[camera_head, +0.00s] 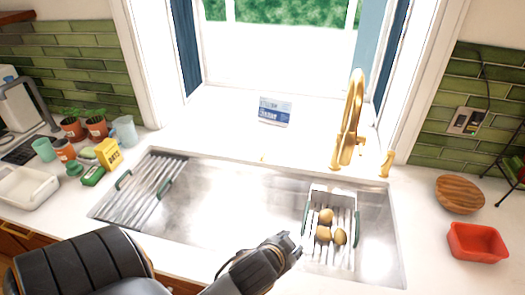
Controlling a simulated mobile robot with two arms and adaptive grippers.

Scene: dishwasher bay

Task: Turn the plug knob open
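A tiny gold piece (262,159) sits at the back rim of the steel sink (232,200); it is too small to tell whether it is the plug knob or how it is turned. A gold faucet (349,125) stands behind the sink's right part, with a short gold lever or post (386,164) to its right. My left gripper (292,245) is over the front of the sink, in front of and well apart from these gold parts. Its fingers are dark and small, so I cannot tell whether they are open. My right gripper is out of view.
A rack with several brown, egg-shaped items (324,234) stands in the sink's right part, just right of my gripper. A drying rack (145,188) covers the left end. A red container (477,242) and wooden board (459,194) are right. The middle basin is clear.

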